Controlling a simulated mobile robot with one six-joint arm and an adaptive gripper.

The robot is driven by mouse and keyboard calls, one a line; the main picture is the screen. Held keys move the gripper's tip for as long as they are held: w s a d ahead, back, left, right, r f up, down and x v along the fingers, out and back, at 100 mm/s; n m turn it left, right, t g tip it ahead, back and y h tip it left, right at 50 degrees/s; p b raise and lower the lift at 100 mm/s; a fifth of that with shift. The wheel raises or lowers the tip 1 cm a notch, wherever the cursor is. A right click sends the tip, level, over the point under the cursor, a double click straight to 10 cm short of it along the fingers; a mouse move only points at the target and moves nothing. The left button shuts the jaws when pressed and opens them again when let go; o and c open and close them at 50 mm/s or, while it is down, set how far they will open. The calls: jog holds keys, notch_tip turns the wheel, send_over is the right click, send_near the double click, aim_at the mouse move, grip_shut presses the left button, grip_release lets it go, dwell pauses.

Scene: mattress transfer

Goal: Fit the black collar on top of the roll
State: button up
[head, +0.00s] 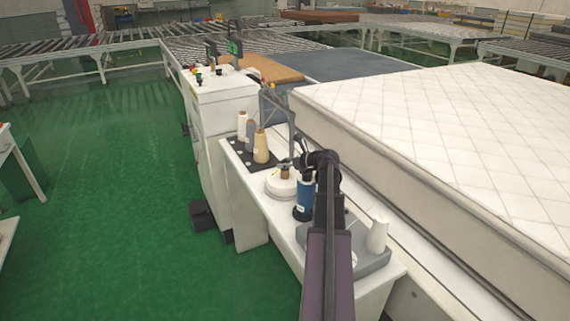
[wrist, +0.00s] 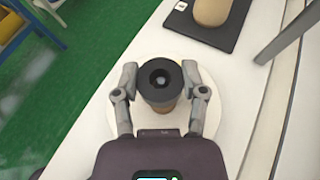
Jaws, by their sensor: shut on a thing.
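The black collar (wrist: 160,75) is a dark ring with a hole in the middle, seen from above in the wrist view. My gripper (wrist: 160,76) has one finger on each side of it and is shut on it. The brown roll (wrist: 160,107) shows just below the collar and is mostly covered by it. In the head view the roll (head: 285,173) stands on a white round base (head: 281,188), with my gripper (head: 287,163) at its top. I cannot tell whether the collar touches the roll or is fully seated.
Thread cones (head: 261,146) stand on a black mat (head: 238,153) beyond the base. A blue container (head: 304,200) is close on the near side. A grey tray (head: 372,262) holds a white cone (head: 377,235). The mattress (head: 450,140) lies to the right.

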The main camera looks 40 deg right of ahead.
jog(key=shift+f+b, duration=0.3)
jog(key=shift+f, duration=0.05)
jog(key=o, duration=1.2)
jog(key=shift+r, duration=0.25)
notch_tip(320, 180, up, 9)
jog(key=p, duration=0.9)
jog(key=shift+p, duration=0.3)
